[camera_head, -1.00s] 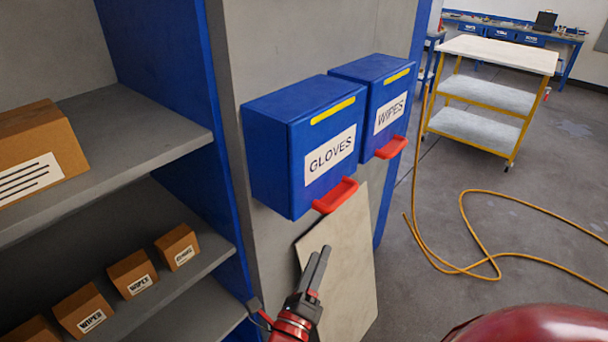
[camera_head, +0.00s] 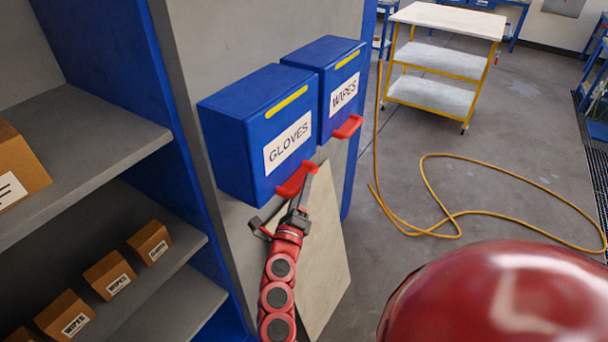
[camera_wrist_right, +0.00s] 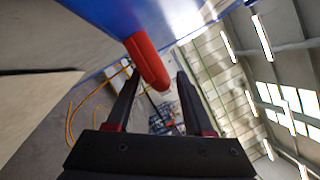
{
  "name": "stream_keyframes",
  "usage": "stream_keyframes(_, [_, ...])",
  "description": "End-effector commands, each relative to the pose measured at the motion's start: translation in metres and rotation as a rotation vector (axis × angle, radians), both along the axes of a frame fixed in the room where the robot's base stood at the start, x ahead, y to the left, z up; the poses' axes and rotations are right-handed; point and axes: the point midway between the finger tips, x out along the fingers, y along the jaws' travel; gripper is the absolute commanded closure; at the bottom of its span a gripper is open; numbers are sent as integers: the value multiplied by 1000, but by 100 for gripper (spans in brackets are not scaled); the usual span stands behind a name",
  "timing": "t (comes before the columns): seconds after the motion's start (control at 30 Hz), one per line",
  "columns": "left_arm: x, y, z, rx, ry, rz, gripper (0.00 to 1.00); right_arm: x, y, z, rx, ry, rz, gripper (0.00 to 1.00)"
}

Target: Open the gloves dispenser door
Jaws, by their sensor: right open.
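The blue gloves dispenser (camera_head: 235,125) hangs on the grey wall, with a white GLOVES label and a yellow strip on its front. Its door looks shut. Its red handle (camera_head: 296,181) sticks out at the bottom edge. My right gripper (camera_head: 304,183) is at this handle, with its fingertips overlapping it in the head view. In the right wrist view the red handle (camera_wrist_right: 148,62) lies ahead between the two open fingers (camera_wrist_right: 156,90), close to the tips. I cannot tell whether a finger touches it. My left gripper is not in view.
A blue wipes dispenser (camera_head: 325,75) with its own red handle (camera_head: 348,127) hangs just right. A beige panel (camera_head: 325,235) leans below. Shelves with cardboard boxes (camera_head: 150,242) stand left. A yellow hose (camera_head: 430,195) lies on the floor, near a cart (camera_head: 445,60).

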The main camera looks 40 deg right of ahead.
Motion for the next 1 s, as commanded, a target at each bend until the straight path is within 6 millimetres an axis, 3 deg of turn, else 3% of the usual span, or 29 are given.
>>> stream_keyframes(0.2, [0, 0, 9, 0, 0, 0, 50, 13, -14, 4, -1, 4, 0, 48])
stream_keyframes(0.5, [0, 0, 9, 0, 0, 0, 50, 14, -16, 3, 0, 3, 0, 48])
stream_keyframes(0.8, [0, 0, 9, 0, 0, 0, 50, 14, -16, 3, 0, 3, 0, 100])
stream_keyframes(1.0, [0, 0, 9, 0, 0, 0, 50, 14, -16, 3, 0, 3, 0, 100])
